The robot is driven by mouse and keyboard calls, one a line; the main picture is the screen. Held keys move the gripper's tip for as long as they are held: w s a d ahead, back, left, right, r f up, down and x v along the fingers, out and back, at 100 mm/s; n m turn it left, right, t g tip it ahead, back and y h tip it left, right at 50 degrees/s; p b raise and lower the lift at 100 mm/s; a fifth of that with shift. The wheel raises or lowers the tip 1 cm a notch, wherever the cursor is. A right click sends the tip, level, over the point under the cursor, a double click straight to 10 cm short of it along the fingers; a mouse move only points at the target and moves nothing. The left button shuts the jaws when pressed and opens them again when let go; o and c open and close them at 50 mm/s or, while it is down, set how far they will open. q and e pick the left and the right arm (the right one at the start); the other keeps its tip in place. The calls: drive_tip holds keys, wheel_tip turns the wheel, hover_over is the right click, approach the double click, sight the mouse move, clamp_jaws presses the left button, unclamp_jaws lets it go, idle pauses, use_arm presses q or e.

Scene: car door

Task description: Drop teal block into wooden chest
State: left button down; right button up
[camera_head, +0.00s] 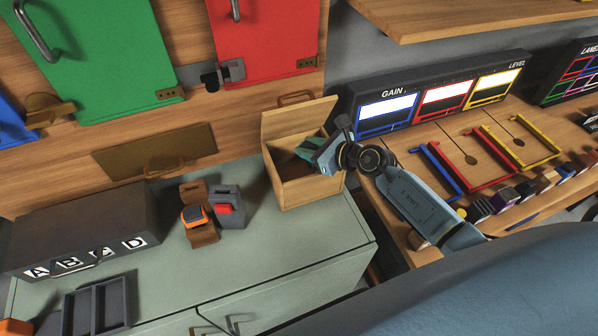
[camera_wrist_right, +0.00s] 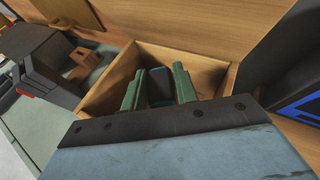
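The wooden chest (camera_head: 307,190) stands open on the grey-green cabinet top, its lid raised at the back. Its walls also show in the wrist view (camera_wrist_right: 113,82). My right gripper (camera_head: 308,150) reaches in from the right over the chest's opening. In the wrist view, its two green fingers (camera_wrist_right: 158,88) point down into the chest. The dark teal block (camera_wrist_right: 160,88) sits between them, and the fingers appear closed on it. In the head view the block is hard to tell from the fingers. My left gripper is not in view.
Left of the chest stand a small brown holder with an orange-topped item (camera_head: 195,215) and a grey box with a red part (camera_head: 227,208). A dark lettered box (camera_head: 85,235) is farther left. Labelled display panels (camera_head: 440,100) stand to the right.

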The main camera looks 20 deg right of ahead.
drive_tip(key=o, duration=0.4)
drive_tip(key=p+v, duration=0.1)
drive_tip(key=v, duration=1.2)
drive_tip(key=shift+s+r, duration=0.15)
